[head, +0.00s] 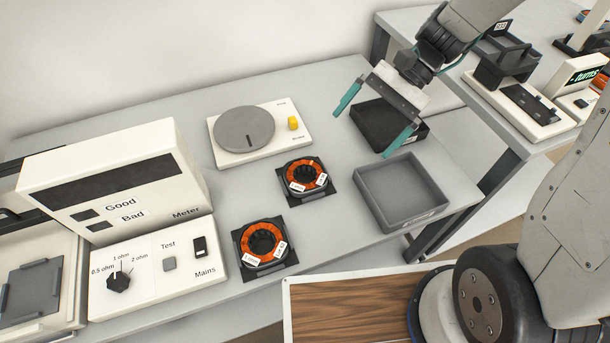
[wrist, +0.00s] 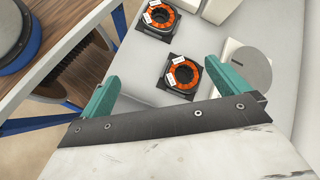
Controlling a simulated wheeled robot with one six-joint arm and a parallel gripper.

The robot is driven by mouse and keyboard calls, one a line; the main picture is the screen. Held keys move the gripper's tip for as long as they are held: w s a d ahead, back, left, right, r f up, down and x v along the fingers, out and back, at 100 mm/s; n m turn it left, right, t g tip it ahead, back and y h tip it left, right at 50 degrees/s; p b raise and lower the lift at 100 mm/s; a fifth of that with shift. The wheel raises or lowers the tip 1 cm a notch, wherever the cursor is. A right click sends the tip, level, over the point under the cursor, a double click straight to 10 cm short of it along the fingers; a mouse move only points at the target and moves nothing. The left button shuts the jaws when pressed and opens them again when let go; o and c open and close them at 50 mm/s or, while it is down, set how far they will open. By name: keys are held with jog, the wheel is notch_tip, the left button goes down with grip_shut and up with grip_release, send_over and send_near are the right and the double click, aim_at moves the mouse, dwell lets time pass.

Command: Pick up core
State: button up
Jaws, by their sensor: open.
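Two ring-shaped cores wound in orange, each with white labels, sit on black square bases on the grey table. One core (head: 304,177) is in the middle of the table in the head view. The other core (head: 263,244) is nearer the front left. In the wrist view they show as a nearer core (wrist: 182,75) and a farther core (wrist: 159,16). My gripper (head: 372,118) has two teal fingers spread wide with nothing between them. It hangs above the table's right part, over the trays and to the right of both cores. In the wrist view the gripper (wrist: 170,92) is empty too.
A white meter box (head: 112,180) stands at the left. A scale with a round grey plate (head: 244,129) is behind the cores. A black tray (head: 378,124) and a grey tray (head: 402,192) lie at the right. A second table carries more devices.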

aim_at(310, 171)
jog(key=w+a+f+m+y, duration=0.1)
jog(key=w+f+m, duration=0.1)
jog(key=f, duration=0.3)
jog(key=w+a+f+m+y, duration=0.1)
jog(key=w+f+m+y, duration=0.1)
jog(key=f, duration=0.3)
jog(key=w+a+f+m+t+y, duration=0.1)
jog(key=w+f+m, duration=0.1)
jog(key=f, duration=0.4)
jog(key=shift+w+a+m+y, duration=0.2)
jog(key=shift+a+m+y, duration=0.1)
jog(key=shift+m, duration=0.4)
jog(key=shift+a+f, duration=0.15)
jog(key=shift+f, duration=0.1)
jog(key=x, duration=0.7)
jog(key=shift+s+a+f, duration=0.1)
jog(key=shift+s, duration=0.05)
jog(key=c, duration=1.3)
